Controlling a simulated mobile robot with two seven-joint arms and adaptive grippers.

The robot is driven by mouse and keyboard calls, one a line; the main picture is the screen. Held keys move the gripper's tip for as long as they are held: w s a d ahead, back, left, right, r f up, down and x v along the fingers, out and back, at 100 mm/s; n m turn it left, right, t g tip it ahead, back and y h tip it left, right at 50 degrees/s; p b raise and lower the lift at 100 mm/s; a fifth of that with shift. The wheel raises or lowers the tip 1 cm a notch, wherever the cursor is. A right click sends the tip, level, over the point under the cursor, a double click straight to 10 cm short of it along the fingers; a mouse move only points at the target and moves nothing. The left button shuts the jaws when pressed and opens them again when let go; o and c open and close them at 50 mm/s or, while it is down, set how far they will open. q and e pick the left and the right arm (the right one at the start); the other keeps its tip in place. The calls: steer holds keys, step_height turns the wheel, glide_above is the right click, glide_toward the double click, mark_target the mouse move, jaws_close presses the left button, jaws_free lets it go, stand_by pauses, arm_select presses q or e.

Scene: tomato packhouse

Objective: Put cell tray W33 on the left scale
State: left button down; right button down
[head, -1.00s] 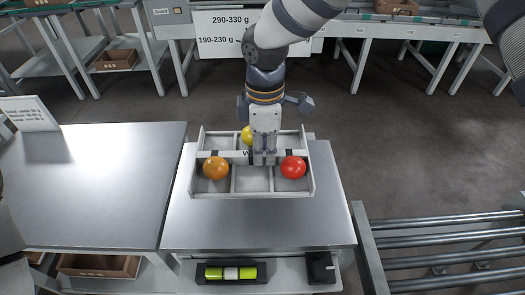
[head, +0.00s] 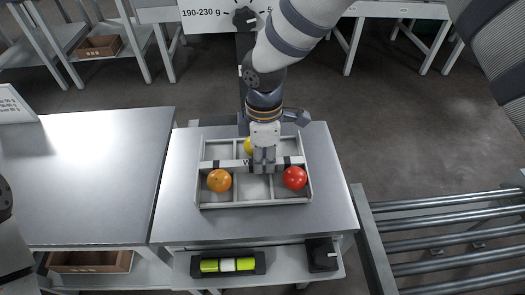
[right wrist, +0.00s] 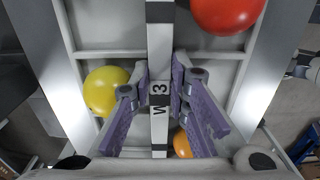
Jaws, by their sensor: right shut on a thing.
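Cell tray W33 (head: 255,204) is a pale compartmented tray with a centre bar, over the middle steel table (head: 190,215). It carries an orange tomato (head: 219,180) front left, a red tomato (head: 295,177) front right and a yellow tomato (head: 249,146) behind, partly hidden. My right gripper (head: 264,168) points down, shut on the centre bar. I cannot tell whether the tray touches the table. My left gripper is out of view.
A roller conveyor (head: 450,235) is at right. A lower shelf holds a yellow-green cylinder (head: 212,266) and a black box (head: 321,254). A weight-range sign (head: 208,20) stands behind. I cannot identify the left scale.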

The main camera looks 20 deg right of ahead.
steer(key=shift+f, duration=0.25)
stand_by(0.7)
steer(key=c, duration=1.5)
jaws_free()
steer(key=shift+c, duration=0.3)
steer(key=shift+c, duration=1.1)
